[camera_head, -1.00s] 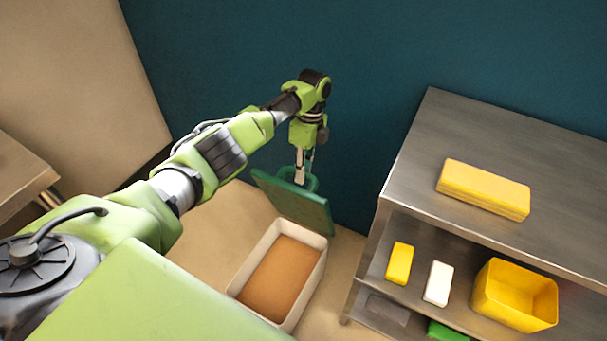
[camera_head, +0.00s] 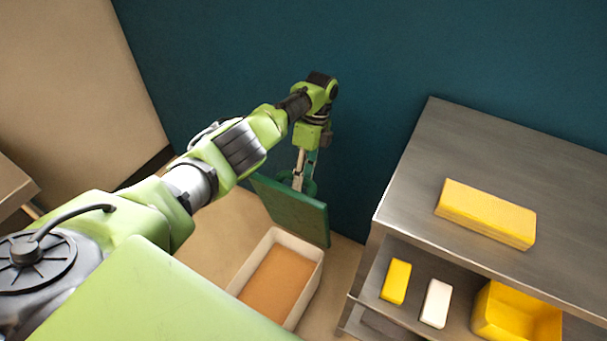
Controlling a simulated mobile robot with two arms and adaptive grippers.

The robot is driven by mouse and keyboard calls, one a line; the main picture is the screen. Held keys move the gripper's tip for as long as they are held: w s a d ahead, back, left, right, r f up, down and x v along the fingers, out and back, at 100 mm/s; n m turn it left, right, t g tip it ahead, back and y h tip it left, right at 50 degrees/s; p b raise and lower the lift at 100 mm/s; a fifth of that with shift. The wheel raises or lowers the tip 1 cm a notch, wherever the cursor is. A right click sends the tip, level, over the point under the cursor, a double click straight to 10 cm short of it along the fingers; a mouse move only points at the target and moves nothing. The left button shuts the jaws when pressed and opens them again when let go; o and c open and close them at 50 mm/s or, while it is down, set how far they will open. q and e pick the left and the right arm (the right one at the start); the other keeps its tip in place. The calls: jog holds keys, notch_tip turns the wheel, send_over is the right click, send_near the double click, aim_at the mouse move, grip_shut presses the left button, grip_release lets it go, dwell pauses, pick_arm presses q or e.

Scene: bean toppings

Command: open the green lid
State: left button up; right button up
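The green lid (camera_head: 291,212) stands tilted up, close to upright, along the far edge of a white bin (camera_head: 318,268). The bin's opening shows brown contents (camera_head: 279,283). My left gripper (camera_head: 298,180) points down at the far side of the lid, at its green handle (camera_head: 311,186). The lid and handle partly hide the fingertips, so I cannot tell whether they are closed on the handle. My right gripper is not in view.
A metal shelf unit (camera_head: 490,150) stands right of the bin, with a yellow block (camera_head: 486,212) on top. Its lower shelf holds a yellow block (camera_head: 396,281), a white block (camera_head: 436,303) and a yellow container (camera_head: 515,312). A dark teal wall (camera_head: 430,50) rises behind.

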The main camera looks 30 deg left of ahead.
pick_arm(q)
jog(key=v, duration=0.7)
jog(key=shift+w+r, duration=0.15)
jog(key=shift+r, duration=0.25)
dwell(0.3)
